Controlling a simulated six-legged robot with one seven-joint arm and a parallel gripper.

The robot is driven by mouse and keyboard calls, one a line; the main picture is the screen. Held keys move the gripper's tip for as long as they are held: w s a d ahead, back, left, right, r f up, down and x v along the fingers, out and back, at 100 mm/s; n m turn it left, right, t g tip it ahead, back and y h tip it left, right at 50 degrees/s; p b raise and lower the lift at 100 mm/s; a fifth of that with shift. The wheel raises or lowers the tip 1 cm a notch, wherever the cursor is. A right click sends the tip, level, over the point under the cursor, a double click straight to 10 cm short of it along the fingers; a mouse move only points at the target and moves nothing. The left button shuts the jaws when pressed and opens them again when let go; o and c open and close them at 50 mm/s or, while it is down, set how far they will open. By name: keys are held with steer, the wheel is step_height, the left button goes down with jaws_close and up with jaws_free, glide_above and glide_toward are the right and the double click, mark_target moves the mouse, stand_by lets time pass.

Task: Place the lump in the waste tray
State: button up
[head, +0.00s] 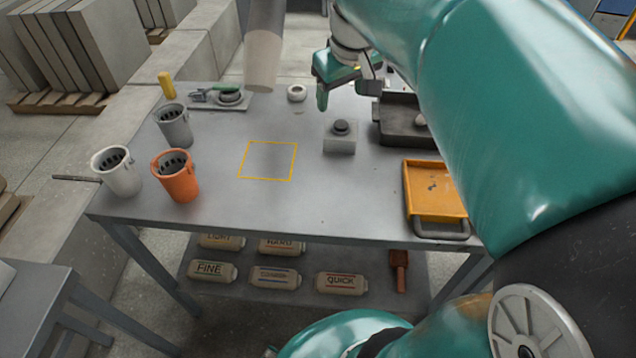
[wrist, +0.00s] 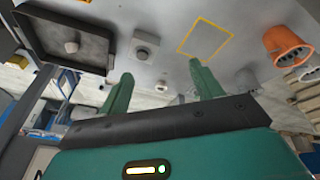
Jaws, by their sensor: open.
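A small pale grey lump (head: 420,121) lies inside a dark, shallow tray (head: 391,141) at the table's right side, partly hidden behind my arm. In the wrist view the lump (wrist: 72,47) sits on the floor of the dark tray (wrist: 38,42), at upper left. I cannot tell from any label whether this is the waste tray. My gripper (head: 346,92) is open and empty above the table's far edge, left of and beyond the dark tray. Its two teal fingers (wrist: 161,76) are wide apart in the wrist view, with nothing between them.
A grey block with a dark round top (head: 340,128) stands left of the dark tray. An orange tray (head: 436,188) lies nearer. A yellow outlined square (head: 268,161) on the table is empty. Grey, white and orange buckets (head: 176,177) stand at the left.

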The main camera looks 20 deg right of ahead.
steer(key=s+a+f+t, duration=0.1)
steer(key=s+a+f, duration=0.2)
steer(key=s+a, duration=0.2)
steer(key=s+a+f+m+t+y, duration=0.1)
steer(key=s+a+f, duration=0.2)
steer(key=s+a, duration=0.3)
steer(key=s, duration=0.4)
steer(key=c, duration=0.6)
steer(key=shift+c, duration=0.2)
